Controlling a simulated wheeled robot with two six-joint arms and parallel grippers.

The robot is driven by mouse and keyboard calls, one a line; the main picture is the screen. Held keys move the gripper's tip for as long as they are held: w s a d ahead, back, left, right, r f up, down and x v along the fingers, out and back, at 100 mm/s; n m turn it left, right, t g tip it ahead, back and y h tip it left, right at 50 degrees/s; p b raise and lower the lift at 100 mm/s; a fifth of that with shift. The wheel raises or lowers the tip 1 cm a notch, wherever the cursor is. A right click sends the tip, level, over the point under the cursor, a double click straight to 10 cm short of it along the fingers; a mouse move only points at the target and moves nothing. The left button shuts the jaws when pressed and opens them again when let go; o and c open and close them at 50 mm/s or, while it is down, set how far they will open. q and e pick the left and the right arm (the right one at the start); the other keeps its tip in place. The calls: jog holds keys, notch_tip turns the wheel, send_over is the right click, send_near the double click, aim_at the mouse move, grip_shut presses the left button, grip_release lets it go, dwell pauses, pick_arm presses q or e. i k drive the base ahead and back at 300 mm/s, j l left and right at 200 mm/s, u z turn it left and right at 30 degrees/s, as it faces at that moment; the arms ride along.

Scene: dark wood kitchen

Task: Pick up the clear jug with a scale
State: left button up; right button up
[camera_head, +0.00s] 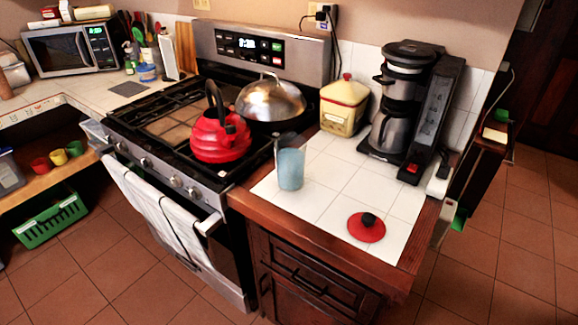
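The clear jug (290,166) stands upright on the white tiled counter (345,181), near its left edge beside the stove. It looks see-through with a pale blue tint and a darker upper part. Scale marks on it are too small to make out. Neither of my grippers is in the head view, and nothing touches the jug.
A red kettle (219,136) and a domed pan (270,100) sit on the stove left of the jug. A yellow canister (344,104) and a coffee maker (405,100) stand behind. A red lid (366,227) lies front right. Bare tiles lie between.

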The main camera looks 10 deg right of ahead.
aim_at(290, 148)
jog(key=l+u, duration=0.25)
jog(key=l, duration=0.15)
jog(key=k+l+u, duration=0.1)
jog(key=l+u, duration=0.2)
jog(key=k+l+u, duration=0.1)
jog(key=l+u, duration=0.15)
jog(key=l, duration=0.2)
jog(key=k+l+u, duration=0.15)
jog(key=l+u, duration=0.15)
